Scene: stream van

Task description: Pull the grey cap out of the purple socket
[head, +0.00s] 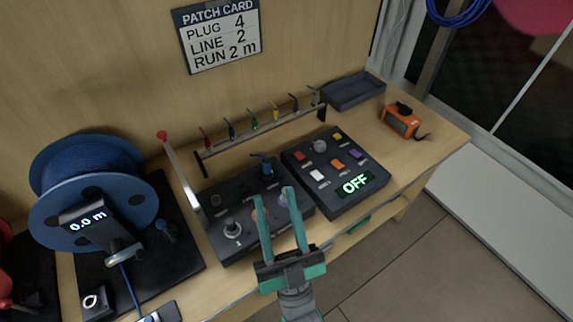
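My gripper (275,195) has two teal fingers standing apart over the dark patch box (222,256), with nothing visibly held between them. A small pale grey-purple piece (283,199) shows beside the right finger. It may be the grey cap in the purple socket, but the finger partly covers it and I cannot separate cap from socket. I cannot tell whether the finger touches it. A copper-coloured piece shows behind the left finger.
A rack (265,135) with several coloured plugs stands behind the box. A raised lever with a red tip (163,136) is left of it. A button panel (333,207) reading OFF is at right, a blue cable reel (60,215) at left. An orange device (398,124) sits far right.

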